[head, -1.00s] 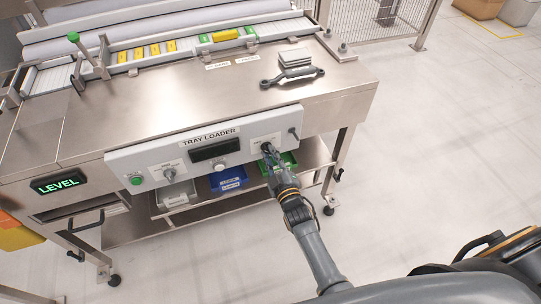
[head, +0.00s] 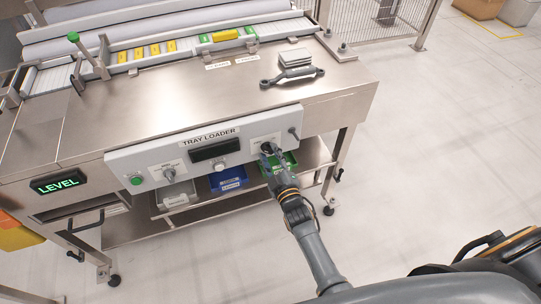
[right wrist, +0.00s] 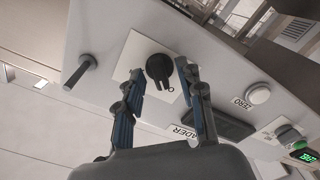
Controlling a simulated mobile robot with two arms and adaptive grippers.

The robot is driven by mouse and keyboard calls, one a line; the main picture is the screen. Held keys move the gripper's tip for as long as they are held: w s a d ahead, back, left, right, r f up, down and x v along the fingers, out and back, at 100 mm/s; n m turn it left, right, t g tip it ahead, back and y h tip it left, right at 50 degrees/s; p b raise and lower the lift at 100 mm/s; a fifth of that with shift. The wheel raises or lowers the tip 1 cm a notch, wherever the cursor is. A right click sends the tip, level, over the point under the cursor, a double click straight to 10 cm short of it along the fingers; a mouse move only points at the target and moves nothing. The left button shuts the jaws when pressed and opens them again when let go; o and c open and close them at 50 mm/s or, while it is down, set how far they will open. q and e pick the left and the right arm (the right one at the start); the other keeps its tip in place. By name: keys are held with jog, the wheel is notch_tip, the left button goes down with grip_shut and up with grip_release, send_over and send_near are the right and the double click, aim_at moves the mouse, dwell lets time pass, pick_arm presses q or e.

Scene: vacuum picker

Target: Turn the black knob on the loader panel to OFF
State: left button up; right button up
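The black knob (head: 266,147) sits on a white plate at the right part of the loader panel (head: 240,139). In the right wrist view the knob (right wrist: 159,68) shows whole, with its bar slanting down toward a small round mark on the plate. My right gripper (head: 272,156) is in front of it. In the right wrist view the gripper (right wrist: 160,72) is open, with one finger on each side of the knob and a visible gap to each. The plate's other lettering is too small to read. My left gripper is not in view.
A dark stub (right wrist: 80,72) sticks out beside the knob plate. The panel also has a dark display (head: 214,149), a white ZERO button (right wrist: 258,93), a second switch (head: 169,173) and a green button (head: 136,180). Blue (head: 229,179) and green bins stand below.

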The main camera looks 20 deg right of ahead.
jog(key=s, duration=1.2)
jog(key=shift+d, duration=0.2)
jog(key=shift+f, duration=0.1)
